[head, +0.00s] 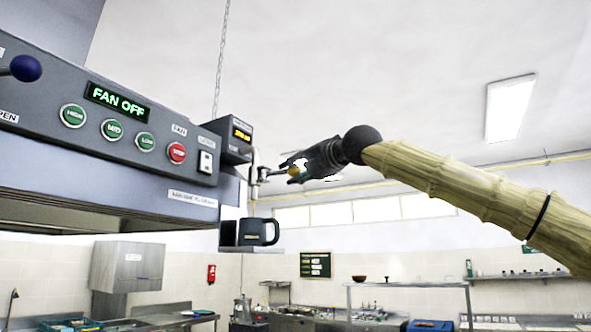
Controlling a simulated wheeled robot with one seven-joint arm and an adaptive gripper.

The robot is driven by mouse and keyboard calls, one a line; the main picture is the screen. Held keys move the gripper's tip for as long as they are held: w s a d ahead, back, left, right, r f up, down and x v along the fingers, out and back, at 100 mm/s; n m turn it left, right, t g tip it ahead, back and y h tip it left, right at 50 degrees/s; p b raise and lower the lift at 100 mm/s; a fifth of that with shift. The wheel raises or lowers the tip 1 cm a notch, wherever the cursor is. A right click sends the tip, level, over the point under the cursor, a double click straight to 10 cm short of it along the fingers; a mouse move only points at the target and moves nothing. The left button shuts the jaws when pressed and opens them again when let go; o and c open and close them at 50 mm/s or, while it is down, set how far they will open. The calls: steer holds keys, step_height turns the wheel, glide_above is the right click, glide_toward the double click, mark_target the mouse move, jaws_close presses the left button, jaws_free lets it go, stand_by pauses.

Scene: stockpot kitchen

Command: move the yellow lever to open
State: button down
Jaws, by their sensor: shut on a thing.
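The yellow lever's round knob (294,171) shows at the right of the hood, on a short rod joined to a grey upright pipe fitting. My gripper (293,169) comes in from the right and is shut on the knob. Its dark fingers hide part of the knob and rod. Any open or closed marking for this lever is too small to read.
A grey hood panel (130,165) with round buttons and a "FAN OFF" display (118,102) fills the left. A dark blue knob (25,68) sticks out at far left. A dark mug (258,232) stands on a small ledge below the lever. A chain (220,60) hangs nearby.

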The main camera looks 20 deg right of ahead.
steer(key=shift+w+d+f, duration=0.1)
steer(key=shift+w+f, duration=0.1)
steer(key=shift+f, duration=0.15)
steer(key=c, duration=1.1)
jaws_free()
steer(key=shift+w+d, duration=0.2)
steer(key=shift+w, duration=0.1)
steer(key=shift+s+a+r, duration=0.15)
steer(key=shift+s+r, duration=0.05)
steer(key=shift+s, duration=0.6)
steer(key=v, duration=0.7)
steer(key=d+v, duration=0.1)
steer(key=v, duration=0.2)
steer(key=shift+s+f, duration=0.15)
steer(key=shift+s, duration=0.1)
